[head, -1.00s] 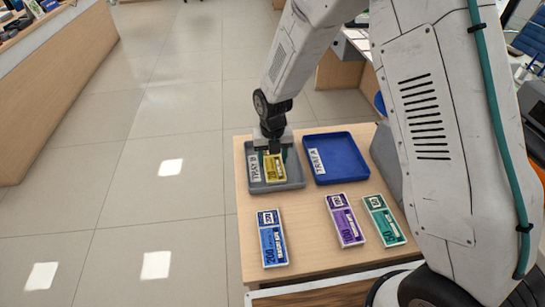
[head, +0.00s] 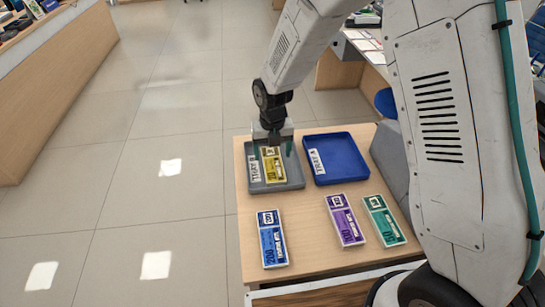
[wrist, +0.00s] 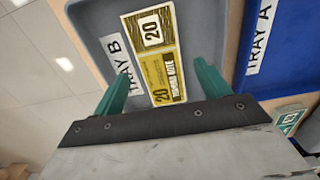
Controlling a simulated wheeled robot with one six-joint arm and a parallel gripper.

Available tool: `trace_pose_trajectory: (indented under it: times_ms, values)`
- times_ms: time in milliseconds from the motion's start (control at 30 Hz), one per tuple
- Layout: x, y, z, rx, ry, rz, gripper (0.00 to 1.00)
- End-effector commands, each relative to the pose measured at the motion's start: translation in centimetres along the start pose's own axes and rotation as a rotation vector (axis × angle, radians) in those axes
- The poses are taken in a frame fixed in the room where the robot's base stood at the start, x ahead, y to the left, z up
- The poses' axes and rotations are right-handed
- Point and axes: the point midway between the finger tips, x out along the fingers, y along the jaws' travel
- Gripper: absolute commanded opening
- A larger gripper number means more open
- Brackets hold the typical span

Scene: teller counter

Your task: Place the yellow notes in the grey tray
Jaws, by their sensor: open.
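The yellow notes (head: 273,168) lie in the grey tray (head: 291,183), which carries a TRAY B label. In the wrist view the yellow notes (wrist: 154,55) rest on the floor of the grey tray (wrist: 95,18), beside the label. My gripper (head: 273,150) is over the grey tray. In the wrist view its two green fingers (wrist: 160,88) are apart, one on each side of the near end of the notes, with a gap to them. The gripper is open and holds nothing.
A blue tray (head: 356,170) labelled TRAY A stands right of the grey tray. Blue notes (head: 273,242), purple notes (head: 345,222) and green notes (head: 384,222) lie nearer on the wooden table (head: 308,231). Bare table shows between the blue and purple notes.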

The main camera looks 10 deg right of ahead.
Motion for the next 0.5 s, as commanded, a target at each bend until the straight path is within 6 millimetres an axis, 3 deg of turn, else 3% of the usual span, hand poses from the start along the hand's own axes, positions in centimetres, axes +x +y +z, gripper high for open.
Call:
trace_pose_trajectory:
  times_ms: [200,500]
  values:
    - [-5.1,0.0,0.1,0.0,-0.005,0.002,0.75]
    - [-8.8,0.0,0.0,0.0,-0.001,0.001,0.75]
